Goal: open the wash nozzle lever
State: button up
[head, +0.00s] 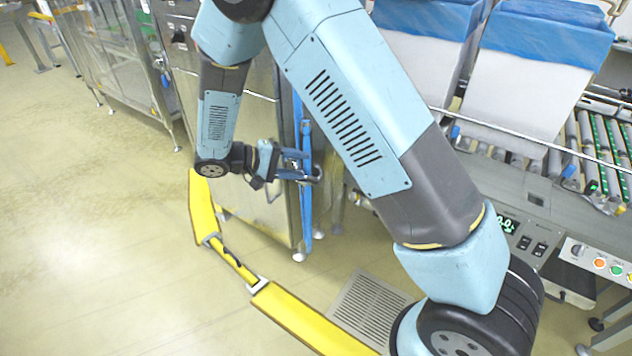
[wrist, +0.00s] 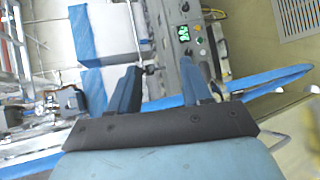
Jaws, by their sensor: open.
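My gripper (head: 316,172) is open, with two blue fingers, beside the upright blue post (head: 305,215) at the end of the steel cabinet. In the head view the fingertips overlap a small grey metal part (head: 317,173) near the post; I cannot tell whether they touch it or whether it is the wash nozzle lever. In the wrist view my gripper (wrist: 160,70) has its fingers spread apart with nothing clearly held between them. The blue post (wrist: 275,79) runs sideways behind the fingers there. No lever can be clearly made out.
The steel cabinet (head: 270,200) stands close beside my gripper. A yellow barrier (head: 300,318) and a floor grate (head: 370,310) lie below. A roller conveyor (head: 600,140) and a control panel (head: 525,240) are on the right. The floor at left is clear.

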aim_at(312, 182)
jog(key=s+a+f+n+t+h, duration=0.15)
jog(key=a+f+t, duration=0.25)
jog(key=a+f, duration=0.4)
jog(key=shift+n, duration=0.35)
jog(key=x, duration=1.5)
jog(key=shift+a+f, duration=0.1)
jog(key=shift+f, duration=0.25)
grip_shut()
jog(key=shift+s, duration=0.1)
